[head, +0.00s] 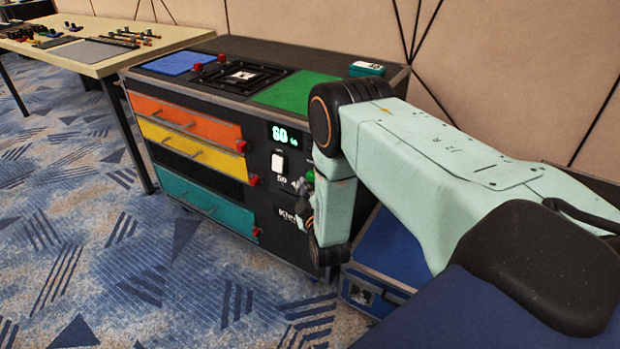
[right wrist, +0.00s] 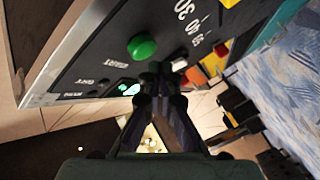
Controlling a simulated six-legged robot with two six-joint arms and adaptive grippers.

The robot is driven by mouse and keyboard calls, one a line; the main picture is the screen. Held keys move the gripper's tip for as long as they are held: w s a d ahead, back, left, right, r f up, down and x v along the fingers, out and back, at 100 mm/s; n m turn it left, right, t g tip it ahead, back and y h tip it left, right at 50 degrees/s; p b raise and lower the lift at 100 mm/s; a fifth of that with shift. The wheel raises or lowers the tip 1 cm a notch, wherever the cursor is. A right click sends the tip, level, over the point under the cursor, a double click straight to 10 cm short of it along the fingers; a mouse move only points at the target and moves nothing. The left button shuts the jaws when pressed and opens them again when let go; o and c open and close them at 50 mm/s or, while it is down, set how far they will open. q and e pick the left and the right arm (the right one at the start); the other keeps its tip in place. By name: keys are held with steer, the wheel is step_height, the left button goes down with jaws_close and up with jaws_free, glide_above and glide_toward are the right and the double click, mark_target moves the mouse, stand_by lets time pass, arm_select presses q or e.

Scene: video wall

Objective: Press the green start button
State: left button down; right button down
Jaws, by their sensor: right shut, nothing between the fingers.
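The green button (right wrist: 142,46) is a round domed knob on the dark front panel of the cabinet, seen in the right wrist view. In the head view a bit of green (head: 310,175) shows beside my right arm, which hides most of that area. My right gripper (right wrist: 166,72) is shut and empty. Its fingertips appear just below and right of the button in the right wrist view; I cannot tell whether they touch the panel. In the head view the gripper (head: 303,198) shows partly at the cabinet front. My left gripper is out of view.
The cabinet (head: 225,205) has orange, yellow and teal drawers and a lit display (head: 284,134) above a white switch (head: 278,162). A blue case (head: 385,257) stands right of it, near my arm. A table (head: 95,55) with small parts stands at left. The patterned floor in front is clear.

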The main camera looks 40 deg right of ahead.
steer(key=shift+d, duration=0.2)
steer(key=shift+w+d, duration=0.15)
steer(key=shift+d, duration=0.05)
steer(key=shift+w+d, duration=0.25)
steer(key=shift+d, duration=0.3)
stand_by(1.1)
stand_by(0.4)
steer(key=shift+s+a, duration=0.2)
steer(key=shift+a, duration=0.25)
steer(key=shift+s+a, duration=0.2)
steer(key=shift+a, duration=0.25)
steer(key=shift+s+a+p, duration=0.25)
steer(key=shift+s+a, duration=0.1)
steer(key=shift+a, duration=0.45)
steer(key=shift+s+a+p, duration=0.25)
steer(key=shift+s+a, duration=0.05)
steer(key=shift+a, duration=0.45)
steer(key=shift+s+a+p, duration=0.25)
steer(key=shift+s+a, duration=0.1)
steer(key=shift+a, duration=0.45)
